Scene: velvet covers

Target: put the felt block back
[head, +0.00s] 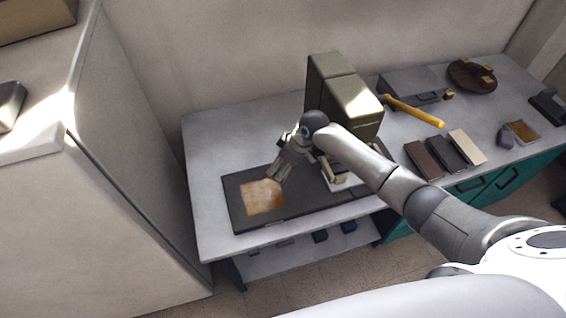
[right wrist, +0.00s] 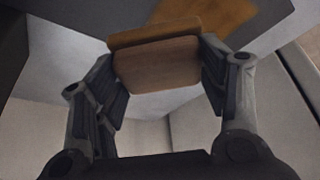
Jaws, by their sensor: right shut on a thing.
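My right gripper (head: 279,170) is over the dark mat (head: 237,215), just above the upper right of a tan-brown square patch (head: 262,198). In the right wrist view, my right gripper (right wrist: 160,75) is shut on a brown block (right wrist: 158,65), which I take to be the felt block. In the head view the held block is too small and covered to make out. My left gripper is not in view.
An olive-green box-shaped unit (head: 345,88) stands behind the mat. A yellow-handled tool (head: 412,109), a grey case (head: 402,84) and brown, dark and cream bars (head: 467,147) lie to the right. A tall pale cabinet (head: 125,160) stands left. The bench's left end is clear.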

